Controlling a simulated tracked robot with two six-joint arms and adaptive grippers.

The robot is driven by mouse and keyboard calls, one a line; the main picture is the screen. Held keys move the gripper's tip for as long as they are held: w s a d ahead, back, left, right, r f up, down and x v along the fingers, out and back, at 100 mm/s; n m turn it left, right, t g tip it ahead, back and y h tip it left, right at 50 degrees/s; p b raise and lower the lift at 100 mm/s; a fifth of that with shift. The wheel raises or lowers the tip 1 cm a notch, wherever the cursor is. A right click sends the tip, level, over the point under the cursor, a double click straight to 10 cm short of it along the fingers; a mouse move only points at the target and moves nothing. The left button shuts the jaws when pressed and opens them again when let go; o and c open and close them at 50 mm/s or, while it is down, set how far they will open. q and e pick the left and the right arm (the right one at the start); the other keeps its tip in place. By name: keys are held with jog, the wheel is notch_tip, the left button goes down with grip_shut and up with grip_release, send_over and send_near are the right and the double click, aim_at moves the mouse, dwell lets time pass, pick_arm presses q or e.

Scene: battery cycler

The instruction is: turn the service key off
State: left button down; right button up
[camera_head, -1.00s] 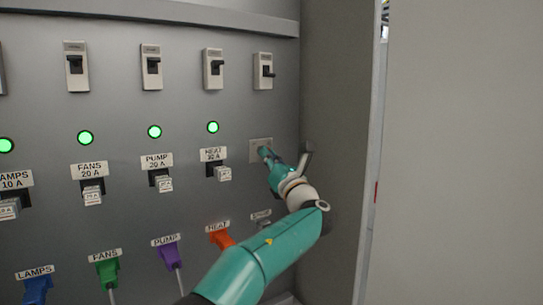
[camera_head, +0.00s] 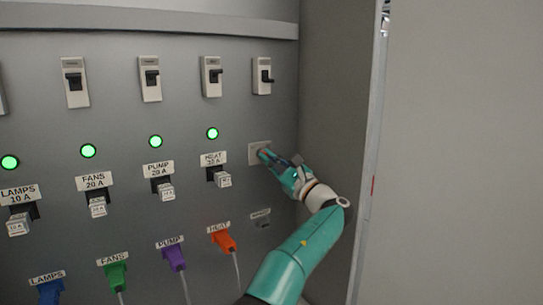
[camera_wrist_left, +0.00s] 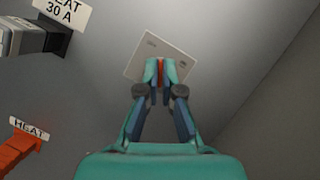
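The service key's pale square plate (camera_head: 254,148) is on the grey panel, right of the HEAT breaker row; it also shows tilted in the left wrist view (camera_wrist_left: 178,46). My left gripper (camera_head: 264,154) reaches it from the lower right, with its fingertips at the plate. In the left wrist view the fingertips (camera_wrist_left: 160,70) are close together with a red key (camera_wrist_left: 160,66) between them. Most of the key is hidden by the fingers. The plate's lettering is too small to read. My right gripper is not in view.
The HEAT 30 A breaker block (camera_head: 222,179) sits left of my gripper. The orange HEAT plug (camera_head: 224,240) and a small labelled socket (camera_head: 262,219) are below. A switch (camera_head: 262,77) is above. The cabinet's side wall (camera_head: 335,120) stands close on the right.

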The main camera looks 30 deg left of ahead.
pick_arm(q)
jog(key=shift+s+a+r+n+g, duration=0.15)
jog(key=shift+r+n+g, duration=0.05)
jog(key=shift+n+g, duration=0.25)
jog(key=c, duration=1.4)
grip_release()
jog(key=shift+a+f, duration=0.1)
jog(key=shift+a, duration=0.05)
jog(key=shift+o, duration=0.2)
jog(key=shift+d, duration=0.2)
jog(key=shift+d+f+t, duration=0.1)
jog(key=shift+t, duration=0.15)
jog(key=v, duration=1.2)
